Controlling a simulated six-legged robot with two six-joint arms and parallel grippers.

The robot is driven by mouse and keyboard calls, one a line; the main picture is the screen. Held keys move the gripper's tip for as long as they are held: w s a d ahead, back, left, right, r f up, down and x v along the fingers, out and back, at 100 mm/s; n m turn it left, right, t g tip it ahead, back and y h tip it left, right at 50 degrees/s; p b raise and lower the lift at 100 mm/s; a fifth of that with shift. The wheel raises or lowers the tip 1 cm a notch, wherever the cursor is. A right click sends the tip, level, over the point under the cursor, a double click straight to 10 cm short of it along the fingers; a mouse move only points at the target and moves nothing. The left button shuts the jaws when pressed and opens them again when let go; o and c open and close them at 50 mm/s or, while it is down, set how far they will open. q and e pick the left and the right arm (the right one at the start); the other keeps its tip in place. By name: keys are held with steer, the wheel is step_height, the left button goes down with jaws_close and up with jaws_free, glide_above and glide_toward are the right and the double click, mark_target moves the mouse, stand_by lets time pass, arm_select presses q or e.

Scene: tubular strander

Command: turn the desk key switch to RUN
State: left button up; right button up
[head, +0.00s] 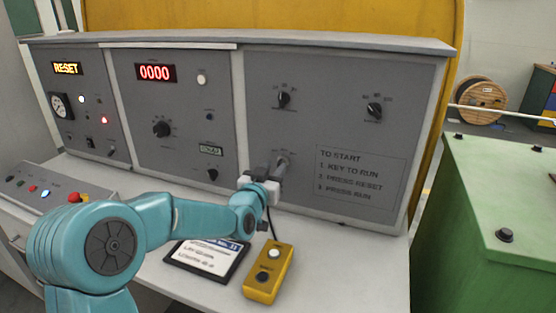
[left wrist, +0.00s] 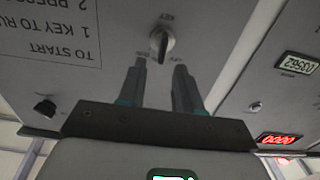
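The key switch (head: 283,160) is a silver round switch on the right-hand grey desk panel, left of the printed start notice. My left gripper (head: 276,174) is at the panel just below it and hides part of it. In the left wrist view, which is upside down, the key switch (left wrist: 161,44) has a dark slot and small labels around it. The two fingers of my left gripper (left wrist: 160,66) are apart, with the switch just beyond their tips and nothing between them. I cannot tell whether they touch it. My right gripper is not in view.
Black knobs (head: 284,99) sit higher on the same panel. Below my arm lie a dark-framed card (head: 207,257) and a yellow button box (head: 268,273) with a cable. A display reading RESET (head: 67,68) is at the left. A green cabinet (head: 500,200) stands at the right.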

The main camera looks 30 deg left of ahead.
mark_target(279, 164)
arm_select(q)
steer(key=x, duration=0.3)
steer(key=shift+w, duration=0.25)
steer(key=c, duration=0.6)
jaws_close()
steer(key=shift+f+m+b, duration=0.1)
steer(key=shift+m+b, duration=0.8)
steer(key=shift+m, duration=0.1)
steer(key=shift+d+m+b, duration=0.2)
steer(key=shift+m+b, duration=0.4)
steer(key=shift+m, duration=0.2)
steer(key=shift+d+m+b, duration=0.1)
steer(key=shift+m+b, duration=0.4)
steer(key=shift+m, duration=0.7)
steer(key=shift+d+m+b, duration=0.15)
steer(key=shift+m+b, duration=0.15)
steer(key=shift+m, duration=1.2)
